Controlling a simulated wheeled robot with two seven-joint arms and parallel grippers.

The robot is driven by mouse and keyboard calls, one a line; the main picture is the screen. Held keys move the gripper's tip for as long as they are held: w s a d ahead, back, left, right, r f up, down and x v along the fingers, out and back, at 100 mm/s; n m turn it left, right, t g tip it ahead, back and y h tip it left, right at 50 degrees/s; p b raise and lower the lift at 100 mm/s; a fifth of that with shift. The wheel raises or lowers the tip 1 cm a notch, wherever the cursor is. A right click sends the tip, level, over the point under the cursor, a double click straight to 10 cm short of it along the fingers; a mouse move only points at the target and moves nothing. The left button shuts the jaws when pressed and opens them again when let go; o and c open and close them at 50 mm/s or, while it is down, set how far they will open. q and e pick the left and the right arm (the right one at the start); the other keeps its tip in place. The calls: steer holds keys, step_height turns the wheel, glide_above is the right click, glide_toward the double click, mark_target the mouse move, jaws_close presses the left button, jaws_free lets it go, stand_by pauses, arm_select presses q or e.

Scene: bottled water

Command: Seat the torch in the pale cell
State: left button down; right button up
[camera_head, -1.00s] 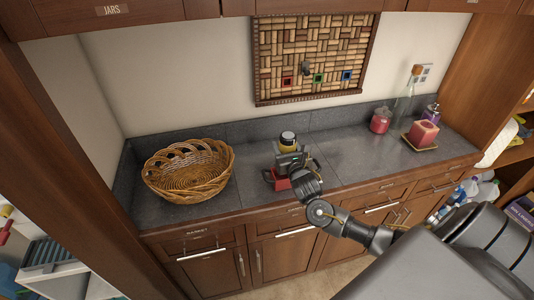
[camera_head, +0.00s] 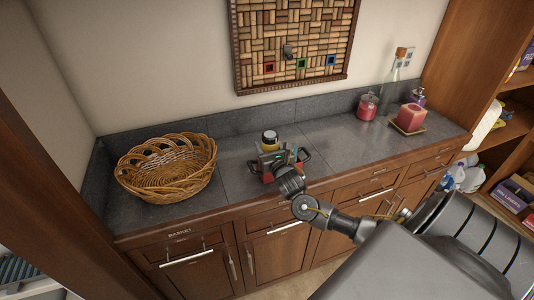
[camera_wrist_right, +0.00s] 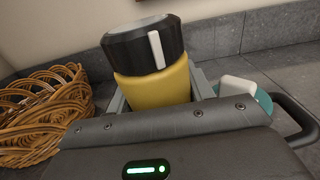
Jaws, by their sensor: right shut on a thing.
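The torch (camera_wrist_right: 155,75) has a yellow body and a black head with a white switch strip. It stands nearly upright between the fingers of my right gripper (camera_wrist_right: 162,97), which is shut on it. In the head view the torch (camera_head: 269,138) shows above my right gripper (camera_head: 271,153), at a red caddy (camera_head: 268,178) with dark handles on the counter. My gripper and wrist cover much of the caddy. The pale cell cannot be made out, and the torch's lower end is hidden, so I cannot tell whether it touches the caddy. My left gripper is out of view.
A wicker basket (camera_head: 167,172) stands to the left on the grey counter (camera_head: 340,143). A teal and white item (camera_wrist_right: 243,92) is beside the torch, near a dark handle (camera_wrist_right: 295,118). A red jar (camera_head: 367,106) and candle (camera_head: 411,117) stand at the right. A cork board (camera_head: 292,45) hangs behind.

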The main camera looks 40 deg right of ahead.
steer(key=shift+r, duration=0.1)
steer(key=shift+f, duration=0.6)
steer(key=o, duration=0.8)
steer(key=shift+c, duration=0.2)
